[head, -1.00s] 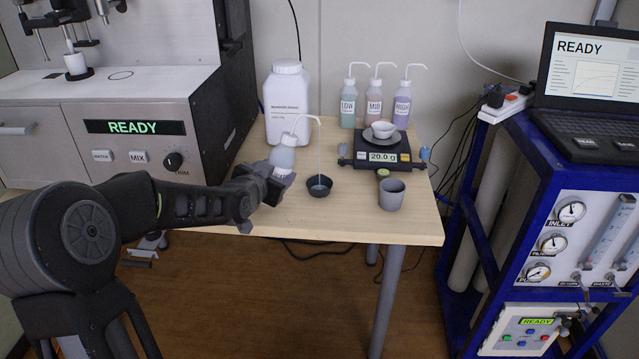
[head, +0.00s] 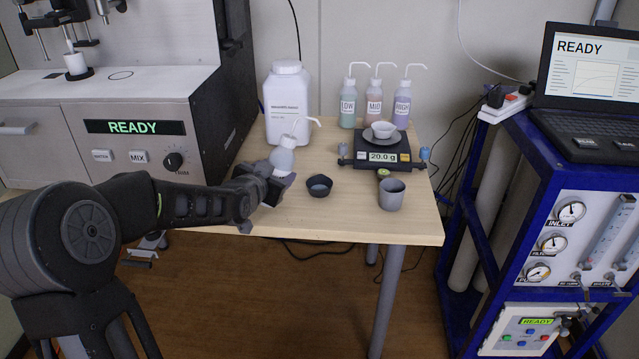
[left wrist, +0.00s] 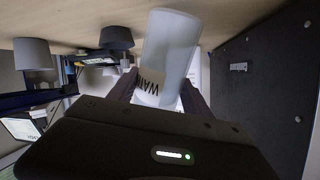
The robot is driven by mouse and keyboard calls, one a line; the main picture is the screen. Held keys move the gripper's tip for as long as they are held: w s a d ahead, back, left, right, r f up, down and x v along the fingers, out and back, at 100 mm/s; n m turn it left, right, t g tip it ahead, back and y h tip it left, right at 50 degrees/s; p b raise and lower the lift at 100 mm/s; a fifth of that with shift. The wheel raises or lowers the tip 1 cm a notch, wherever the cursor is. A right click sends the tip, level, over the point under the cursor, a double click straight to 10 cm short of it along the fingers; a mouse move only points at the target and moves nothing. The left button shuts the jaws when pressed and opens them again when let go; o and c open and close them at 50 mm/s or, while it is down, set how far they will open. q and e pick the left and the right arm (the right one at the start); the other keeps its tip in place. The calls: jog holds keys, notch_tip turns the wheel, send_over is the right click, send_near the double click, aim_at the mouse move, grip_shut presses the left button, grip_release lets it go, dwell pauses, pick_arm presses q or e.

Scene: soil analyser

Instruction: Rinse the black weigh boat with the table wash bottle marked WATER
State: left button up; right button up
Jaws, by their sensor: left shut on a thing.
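My left gripper (head: 270,186) is shut on the wash bottle (head: 282,160), a pale translucent bottle with a white bent spout, at the table's front left. In the left wrist view the bottle (left wrist: 168,52) sits between the fingers, its label partly readable as WAT. The black weigh boat (head: 319,186) is a small dark bowl on the table, just right of the bottle and apart from it. The spout points right, above and behind the boat. No stream shows from it. The boat also shows in the left wrist view (left wrist: 117,38). My right gripper is not in view.
A grey cup (head: 392,195) stands right of the boat. Behind it is a balance (head: 383,156) reading 20.0 g with white and grey dishes. Bottles marked LOW (head: 348,106), MID and HIGH stand at the back, and a large white jar (head: 287,105) behind the wash bottle.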

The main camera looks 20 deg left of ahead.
aim_at(273, 159)
pick_arm(q)
jog(key=shift+r, duration=0.2)
jog(key=shift+r+p, duration=0.9)
jog(key=shift+r, duration=1.05)
jog(key=shift+f, duration=0.1)
